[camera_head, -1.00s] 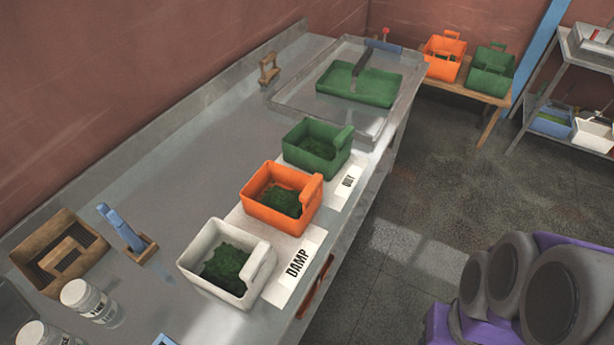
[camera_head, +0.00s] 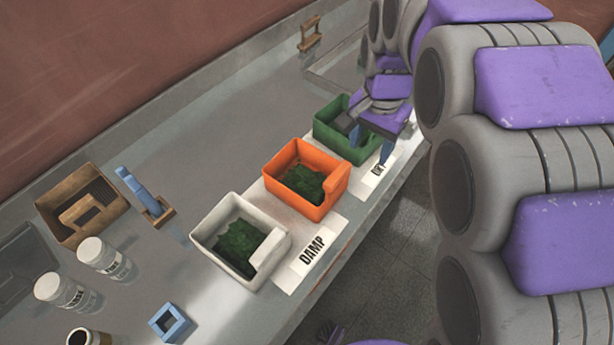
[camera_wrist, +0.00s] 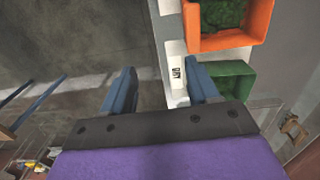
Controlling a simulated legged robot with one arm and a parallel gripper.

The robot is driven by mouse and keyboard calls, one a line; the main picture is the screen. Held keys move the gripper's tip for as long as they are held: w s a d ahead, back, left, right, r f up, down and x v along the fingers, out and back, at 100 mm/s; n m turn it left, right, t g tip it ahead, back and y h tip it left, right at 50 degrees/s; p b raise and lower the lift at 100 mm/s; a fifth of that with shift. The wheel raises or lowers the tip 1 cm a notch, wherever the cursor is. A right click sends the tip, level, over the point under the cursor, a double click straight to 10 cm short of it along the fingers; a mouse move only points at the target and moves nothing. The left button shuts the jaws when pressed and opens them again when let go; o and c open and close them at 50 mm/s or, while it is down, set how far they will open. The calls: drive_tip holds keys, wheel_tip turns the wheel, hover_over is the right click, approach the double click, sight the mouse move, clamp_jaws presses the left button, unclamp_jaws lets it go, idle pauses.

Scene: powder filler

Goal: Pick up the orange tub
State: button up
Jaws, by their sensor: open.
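The orange tub (camera_head: 312,208) stands upright on the counter between the white tub (camera_head: 262,276) and the green tub (camera_head: 328,141), with dark green clumped material inside. It also shows at the top right of the wrist view (camera_wrist: 228,44). My gripper (camera_head: 371,152) is open and empty, beside the green tub and behind and to the right of the orange tub in the head view. In the wrist view the right finger of my gripper (camera_wrist: 159,68) is close to the green tub (camera_wrist: 238,92); I cannot tell whether they touch. My gripper partly hides the green tub in the head view.
A DAMP label (camera_head: 312,250) lies in front of the white tub. A wooden tray (camera_head: 110,217), a blue-handled tool (camera_head: 137,187) and labelled jars (camera_head: 105,260) stand at the left. A blue square holder (camera_head: 170,323) is near the front. Bare counter lies behind the tubs.

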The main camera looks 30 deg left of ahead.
hover_over(338, 173)
drive_tip(key=f, duration=0.4)
drive_tip(key=f+b, duration=0.1)
drive_tip(key=f, duration=0.3)
drive_tip(key=f+b, duration=0.1)
drive_tip(key=f, duration=0.3)
drive_tip(key=shift+s+a, duration=0.25)
drive_tip(key=shift+s, duration=0.1)
drive_tip(key=shift+f, duration=0.4)
drive_tip(key=shift+w+d+f, duration=0.1)
drive_tip(key=shift+d+f, duration=0.25)
drive_tip(key=shift+f, duration=0.15)
drive_tip(key=f, duration=0.1)
drive_tip(key=f+b, duration=0.1)
drive_tip(key=f, duration=0.1)
drive_tip(key=shift+w+f+b, duration=0.2)
drive_tip(key=shift+f+b, duration=0.1)
drive_tip(key=shift+a+f, duration=0.25)
drive_tip(key=shift+f, duration=0.2)
drive_tip(key=shift+d+r, duration=0.1)
drive_tip(key=shift+d, duration=0.15)
drive_tip(key=c, duration=0.6)
drive_tip(key=shift+a, duration=0.1)
clamp_jaws()
